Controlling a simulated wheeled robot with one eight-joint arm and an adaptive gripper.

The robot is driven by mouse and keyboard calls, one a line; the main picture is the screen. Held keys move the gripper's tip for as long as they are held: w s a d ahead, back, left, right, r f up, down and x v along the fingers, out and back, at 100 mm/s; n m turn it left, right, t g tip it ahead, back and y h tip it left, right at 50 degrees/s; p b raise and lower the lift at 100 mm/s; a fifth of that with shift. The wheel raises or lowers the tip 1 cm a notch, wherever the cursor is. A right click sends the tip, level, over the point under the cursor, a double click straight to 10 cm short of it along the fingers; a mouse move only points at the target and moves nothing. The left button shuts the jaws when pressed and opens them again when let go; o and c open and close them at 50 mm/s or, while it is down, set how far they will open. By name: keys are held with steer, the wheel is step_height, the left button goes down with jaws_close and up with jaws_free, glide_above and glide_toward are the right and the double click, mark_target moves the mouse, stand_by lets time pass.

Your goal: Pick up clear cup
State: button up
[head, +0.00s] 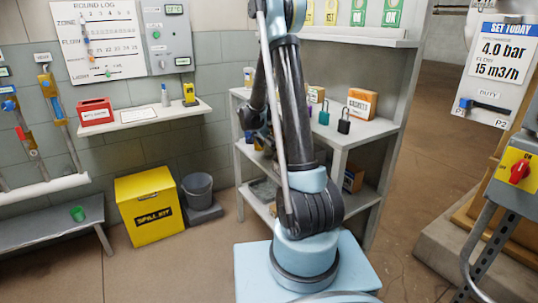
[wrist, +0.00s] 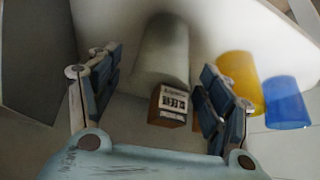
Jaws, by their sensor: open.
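The clear cup (wrist: 161,45) is a greyish, see-through tumbler in the wrist view, on a pale surface beyond my fingers. My gripper (wrist: 163,72) is open, with one finger on each side of the picture. The cup shows in the gap between the fingers, and no finger appears closed on it. How far it stands from the fingertips is hard to tell. I cannot make out the clear cup or my gripper in the head view, where my arm covers part of the shelf.
A small labelled box (wrist: 169,106) shows just below the clear cup. A yellow cup (wrist: 238,78) and a blue cup (wrist: 286,104) stand to its right. A shelf unit (head: 372,131) holds padlocks and a gaskets box (head: 362,104). A yellow spill kit (head: 150,204) stands left.

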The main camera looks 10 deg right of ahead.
steer(key=c, duration=1)
steer(key=shift+r, duration=0.1)
